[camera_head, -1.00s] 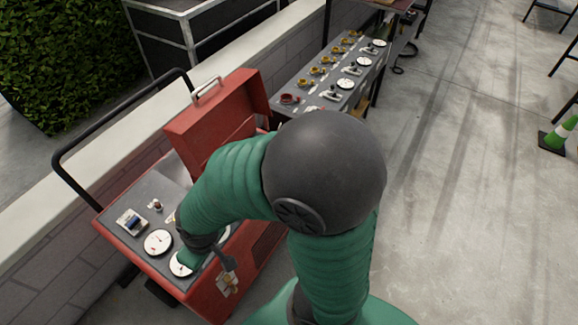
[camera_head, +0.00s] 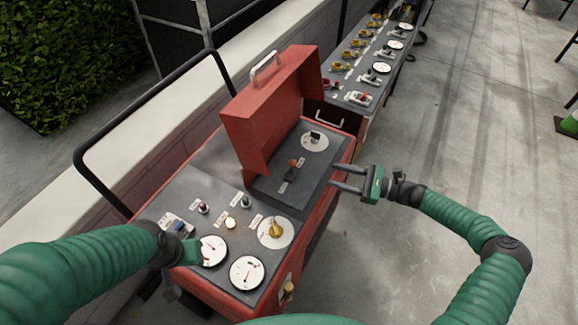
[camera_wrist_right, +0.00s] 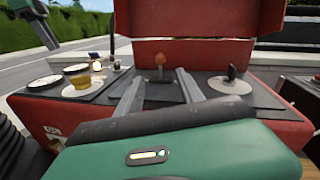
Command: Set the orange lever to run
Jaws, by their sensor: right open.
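The orange lever (camera_head: 293,165) stands on a dark raised panel (camera_head: 270,192) under the open red lid of the red cart. In the right wrist view the orange lever (camera_wrist_right: 160,62) stands upright just beyond the fingertips. My right gripper (camera_head: 333,177) is open and empty at the panel's right edge, its fingers pointing left at the lever with a gap between. Its two fingers (camera_wrist_right: 159,77) spread to either side of the lever in the wrist view. My left gripper (camera_head: 182,256) is low over the cart's left gauges; its fingers are not clear. The lever's label is too small to read.
The red lid (camera_head: 272,105) stands open behind the lever. A black knob on a white dial (camera_head: 314,142) is beside it. A yellow knob (camera_head: 276,228) and gauges (camera_head: 247,273) are nearer. A bench of valves (camera_head: 372,60) stands behind.

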